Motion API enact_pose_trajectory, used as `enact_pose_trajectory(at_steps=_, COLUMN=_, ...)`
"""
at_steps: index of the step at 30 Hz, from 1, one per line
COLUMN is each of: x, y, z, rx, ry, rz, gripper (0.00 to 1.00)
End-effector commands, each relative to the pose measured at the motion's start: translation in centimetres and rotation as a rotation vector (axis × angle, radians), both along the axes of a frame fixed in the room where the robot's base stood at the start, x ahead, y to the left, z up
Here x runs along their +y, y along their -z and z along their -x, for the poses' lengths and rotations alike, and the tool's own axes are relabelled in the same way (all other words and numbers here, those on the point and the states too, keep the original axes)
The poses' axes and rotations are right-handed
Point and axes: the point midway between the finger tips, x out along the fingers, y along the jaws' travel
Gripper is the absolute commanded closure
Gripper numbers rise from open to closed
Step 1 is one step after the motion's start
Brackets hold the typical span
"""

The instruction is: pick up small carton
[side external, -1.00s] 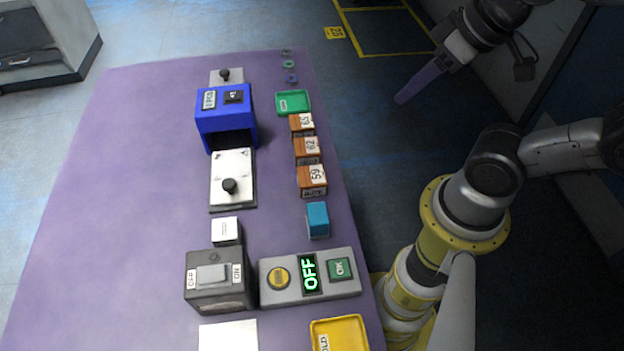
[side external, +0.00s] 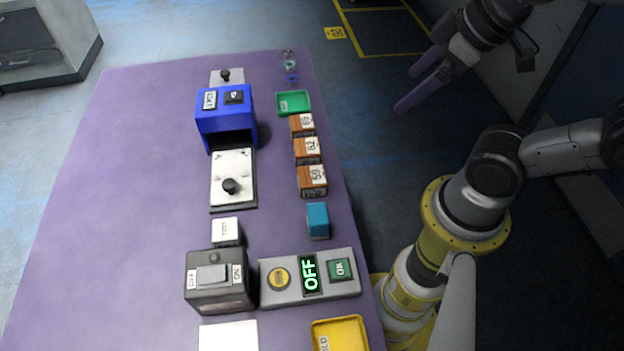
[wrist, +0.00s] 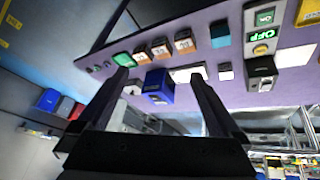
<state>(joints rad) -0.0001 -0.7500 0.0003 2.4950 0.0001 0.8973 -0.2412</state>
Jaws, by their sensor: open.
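Three small brown cartons with white number labels stand in a column near the table's right edge in the side view: a front one (side external: 311,180), a middle one (side external: 307,150) and a back one (side external: 302,125). A teal box (side external: 317,220) stands in front of them. I cannot tell which of these is the small carton. In the wrist view the brown cartons (wrist: 160,49) and teal box (wrist: 220,37) lie beyond the fingers. My gripper (side external: 405,90) is open and empty, off the table to the right; its two fingers (wrist: 160,76) are spread in the wrist view.
A green tray (side external: 293,102) lies behind the cartons and a yellow tray (side external: 340,335) at the front. A blue scanner housing (side external: 226,120), a grey switch box (side external: 217,282) and an OFF panel (side external: 309,290) occupy the middle. The purple table's left side (side external: 110,200) is clear.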

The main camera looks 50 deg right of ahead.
Motion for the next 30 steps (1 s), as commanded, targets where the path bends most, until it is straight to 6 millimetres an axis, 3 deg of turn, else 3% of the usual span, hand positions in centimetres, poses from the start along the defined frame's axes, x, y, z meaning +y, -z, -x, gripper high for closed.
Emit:
enact_pose_trajectory(at_steps=9, x=0.5, y=-1.6, z=-3.9, rx=0.013, ry=-0.678, rz=0.35, gripper=0.0)
enact_pose_trajectory(at_steps=16, x=2.0, y=-0.3, z=-8.5, rx=0.087, ry=-1.248, rz=0.554, gripper=0.0)
enact_pose_trajectory(at_steps=20, x=3.5, y=2.1, z=-11.7, rx=0.136, ry=-1.605, rz=0.627, gripper=0.0)
enact_pose_trajectory(at_steps=24, x=5.8, y=6.3, z=-14.4, rx=0.192, ry=-1.933, rz=0.632, gripper=0.0)
enact_pose_trajectory(at_steps=30, x=7.7, y=10.8, z=-15.1, rx=0.274, ry=-2.053, rz=0.548, gripper=0.0)
